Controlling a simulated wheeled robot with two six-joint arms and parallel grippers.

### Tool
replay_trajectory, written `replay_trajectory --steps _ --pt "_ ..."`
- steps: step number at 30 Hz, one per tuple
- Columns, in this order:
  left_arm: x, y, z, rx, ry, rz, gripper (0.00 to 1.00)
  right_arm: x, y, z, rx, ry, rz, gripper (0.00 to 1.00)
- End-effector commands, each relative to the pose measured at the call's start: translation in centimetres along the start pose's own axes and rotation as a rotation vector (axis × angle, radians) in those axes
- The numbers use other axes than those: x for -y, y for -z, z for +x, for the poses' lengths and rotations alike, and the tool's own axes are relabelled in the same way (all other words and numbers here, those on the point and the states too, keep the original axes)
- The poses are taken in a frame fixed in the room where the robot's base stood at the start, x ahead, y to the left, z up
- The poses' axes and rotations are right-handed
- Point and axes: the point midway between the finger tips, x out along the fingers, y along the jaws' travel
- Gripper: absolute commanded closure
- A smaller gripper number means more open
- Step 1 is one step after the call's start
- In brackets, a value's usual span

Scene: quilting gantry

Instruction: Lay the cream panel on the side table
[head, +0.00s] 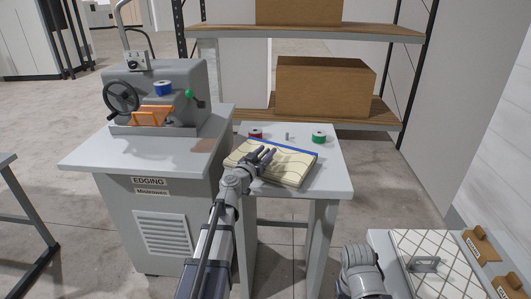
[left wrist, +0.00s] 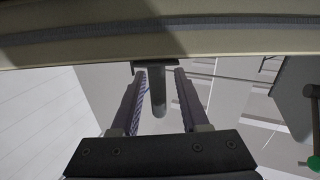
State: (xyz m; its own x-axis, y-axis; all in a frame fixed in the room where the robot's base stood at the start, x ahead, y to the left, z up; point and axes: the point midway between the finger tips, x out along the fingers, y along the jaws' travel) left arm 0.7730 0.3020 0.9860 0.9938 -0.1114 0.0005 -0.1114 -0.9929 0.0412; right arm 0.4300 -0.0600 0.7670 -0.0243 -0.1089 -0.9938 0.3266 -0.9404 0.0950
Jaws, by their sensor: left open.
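The cream panel (head: 292,173), marked with wavy lines and with a blue strip along its back edge, appears to lie flat on the grey side table (head: 329,187). My left gripper (head: 267,155) is over the panel's back left part. In the left wrist view my left gripper (left wrist: 160,71) is open, its two fingers apart. A grey peg (left wrist: 157,95) on a dark plate shows between the fingers, apparently not gripped. A cream edge with a grey ribbed strip (left wrist: 180,25) crosses the top of that view. My right gripper is not visible; only part of my right arm shows.
A red spool (head: 255,133), a small grey item (head: 287,136) and a green spool (head: 319,137) stand behind the panel. The edging machine (head: 165,92) is on the cabinet at left. Shelves with a brown box (head: 325,85) stand behind. A quilted white panel (head: 440,275) is at lower right.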

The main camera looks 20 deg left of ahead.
Motion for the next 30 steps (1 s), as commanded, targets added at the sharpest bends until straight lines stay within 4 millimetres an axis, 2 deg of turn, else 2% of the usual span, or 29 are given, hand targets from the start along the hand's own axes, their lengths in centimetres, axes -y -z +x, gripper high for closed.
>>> replay_trajectory --steps 5,15,21,25,30 --pt "-0.1 0.2 -0.7 0.000 0.001 0.000 0.55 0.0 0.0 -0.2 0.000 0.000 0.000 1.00" --pt "-0.1 0.1 -7.5 0.000 0.002 0.000 0.55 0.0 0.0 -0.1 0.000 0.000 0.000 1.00" --pt "-0.1 0.1 -10.5 0.000 0.001 0.000 0.55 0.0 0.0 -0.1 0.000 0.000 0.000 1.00" --pt "-0.1 0.1 -11.6 0.000 0.001 0.000 0.55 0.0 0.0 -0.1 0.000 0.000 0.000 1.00" --pt "0.0 0.2 -12.1 0.000 0.000 0.000 0.55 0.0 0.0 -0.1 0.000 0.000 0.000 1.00"
